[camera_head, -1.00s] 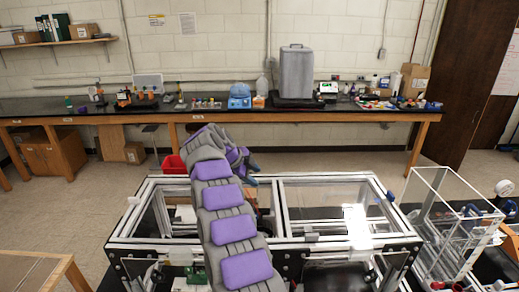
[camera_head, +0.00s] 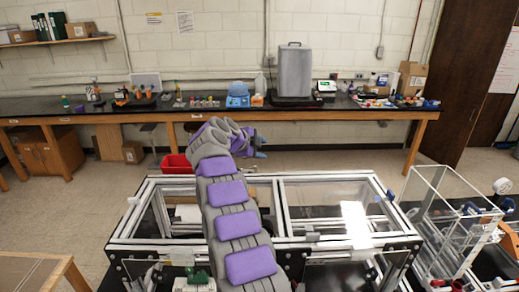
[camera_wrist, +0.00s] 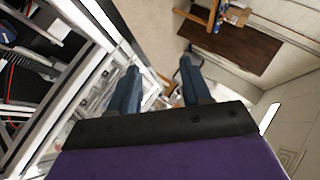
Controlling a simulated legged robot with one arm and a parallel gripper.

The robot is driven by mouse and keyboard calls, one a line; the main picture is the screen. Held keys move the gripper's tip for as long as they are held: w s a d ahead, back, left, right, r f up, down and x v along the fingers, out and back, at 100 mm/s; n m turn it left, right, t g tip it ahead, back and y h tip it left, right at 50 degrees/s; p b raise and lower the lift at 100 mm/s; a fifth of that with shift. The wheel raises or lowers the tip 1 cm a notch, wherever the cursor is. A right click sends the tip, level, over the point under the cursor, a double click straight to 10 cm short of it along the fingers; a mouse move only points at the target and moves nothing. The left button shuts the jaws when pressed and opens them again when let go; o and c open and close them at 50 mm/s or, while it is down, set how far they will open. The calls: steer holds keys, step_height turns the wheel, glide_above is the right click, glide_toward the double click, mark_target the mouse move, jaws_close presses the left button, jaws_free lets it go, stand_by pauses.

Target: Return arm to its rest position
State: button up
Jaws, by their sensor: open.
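My arm, grey with purple pads, reaches up and over the aluminium extrusion frame (camera_head: 340,245) in the head view. My gripper (camera_head: 261,147) is at its far end, above and beyond the frame's back edge, partly hidden by the arm. In the wrist view, my gripper (camera_wrist: 160,62) shows two blue-grey fingers spread apart with nothing between them. The extrusion frame (camera_wrist: 75,75) lies on the left of the wrist view, beside the left finger. I see no contact between the fingers and the frame.
A long black-topped bench (camera_head: 350,107) with lab items stands along the back wall. A red bin (camera_head: 176,164) is on the floor behind the frame. A clear acrylic box (camera_head: 440,220) stands at right, and a wooden table (camera_head: 35,268) at front left. Open floor lies between frame and bench.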

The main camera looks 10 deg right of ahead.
step_height(320, 180, up, 20)
steer(key=w+n+t+b, duration=0.1)
steer(key=n+t+b, duration=0.2)
steer(key=n+t, duration=0.45)
steer(key=s+a+n+t+y+b, duration=0.3)
steer(key=s+a+n+y, duration=0.6)
steer(key=a+y, duration=0.35)
steer(key=s+a+f+n+g+y+b, duration=0.3)
steer(key=s+f+n+g, duration=0.5)
steer(key=s+f, duration=1.5)
steer(key=s+d+f+g+h, duration=0.2)
steer(key=s+d+f+g, duration=0.1)
steer(key=s, duration=0.8)
steer(key=s+d+f+g+h+b, duration=0.1)
steer(key=s+d+f+g+h, duration=0.1)
steer(key=s+d+f+g, duration=0.2)
steer(key=s+d+f+g+h, duration=0.2)
steer(key=s+d+f, duration=0.3)
steer(key=s, duration=1.2)
step_height(320, 180, down, 4)
steer(key=shift+s+d+f+m+g+h+b, duration=0.1)
steer(key=shift+s+d+m+g+h+b, duration=0.3)
steer(key=shift+g, duration=0.45)
